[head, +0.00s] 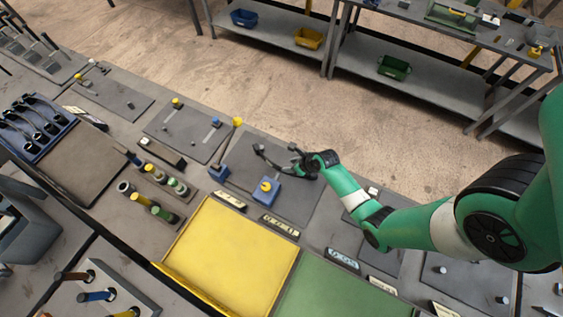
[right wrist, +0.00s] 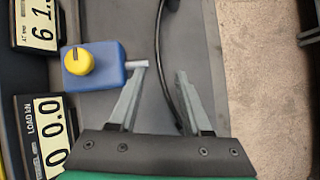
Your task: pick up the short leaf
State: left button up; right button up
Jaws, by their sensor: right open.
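A dark, curved strip that looks like the short leaf (head: 268,163) is over the grey mat in the middle of the head view. In the right wrist view the leaf (right wrist: 160,50) runs down as a thin black arc and passes between my fingers. My right gripper (head: 296,158) comes in from the right at the leaf's right end. In the right wrist view the right gripper (right wrist: 160,72) is open, with a gap on each side of the strip. The leaf's lower end is partly hidden by the gripper. My left gripper is not in view.
A blue block with a yellow knob (head: 266,190) stands close to the gripper; it also shows in the right wrist view (right wrist: 92,66). A yellow tray (head: 230,255) and a green tray (head: 330,295) lie nearer. A yellow-topped post (head: 237,123) stands left.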

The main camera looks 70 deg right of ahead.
aim_at(279, 166)
jog(key=b+x, duration=0.2)
jog(key=x, duration=0.2)
jog(key=shift+s+a+f+b, duration=0.1)
jog(key=shift+f+b, duration=0.05)
jog(key=shift+b, duration=0.2)
jog(key=shift+w+f+b, duration=0.2)
jog(key=shift+w+b, duration=0.05)
jog(key=shift+b, duration=0.05)
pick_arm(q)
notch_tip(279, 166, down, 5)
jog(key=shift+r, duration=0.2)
pick_arm(e)
jog(key=shift+w, duration=0.1)
jog(key=b+x, duration=0.4)
jog(key=shift+w+f, duration=0.1)
jog(key=shift+f, duration=0.3)
jog(key=shift+w+f+b, duration=0.15)
jog(key=shift+b, duration=0.2)
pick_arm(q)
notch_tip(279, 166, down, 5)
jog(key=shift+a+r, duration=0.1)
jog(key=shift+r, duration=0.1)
pick_arm(e)
grip_shut()
jog(key=shift+w+r, duration=0.1)
jog(key=shift+r, duration=0.1)
